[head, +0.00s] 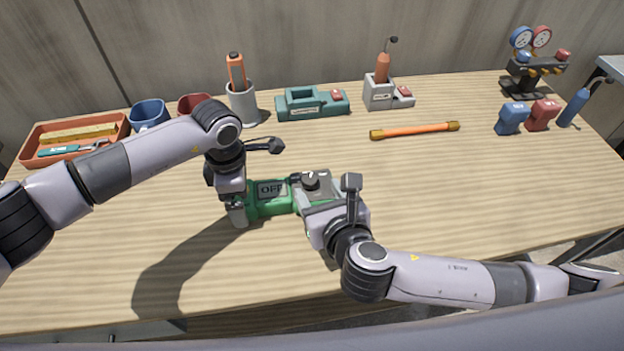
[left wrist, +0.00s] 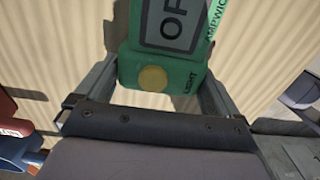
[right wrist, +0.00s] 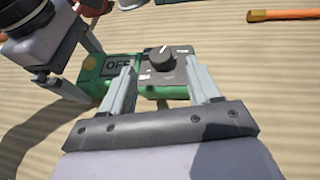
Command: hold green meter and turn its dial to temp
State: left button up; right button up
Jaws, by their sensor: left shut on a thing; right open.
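The green meter (head: 270,205) lies on the wooden table near the middle, its screen reading OFF. Its black dial (head: 311,180) is on the grey panel at its right end. My left gripper (head: 240,208) is shut on the meter's left end. The left wrist view shows the meter (left wrist: 160,65) between its fingers, with a round yellow button. My right gripper (head: 322,205) is open above the dial end. In the right wrist view the dial (right wrist: 160,58) stands beyond and between the open fingers, apparently untouched. The dial's small labels are too small to read.
At the back stand a tool tray (head: 75,155), a blue cup (head: 149,115), a grey holder (head: 242,105), a teal device (head: 312,104) and a grey charger (head: 385,92). An orange rod (head: 414,130) lies behind right. A gauge set (head: 532,65) stands far right. The right foreground table is clear.

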aim_at(310, 179)
jog(key=shift+x, duration=2.6)
jog(key=shift+r, duration=0.1)
jog(key=c, duration=1)
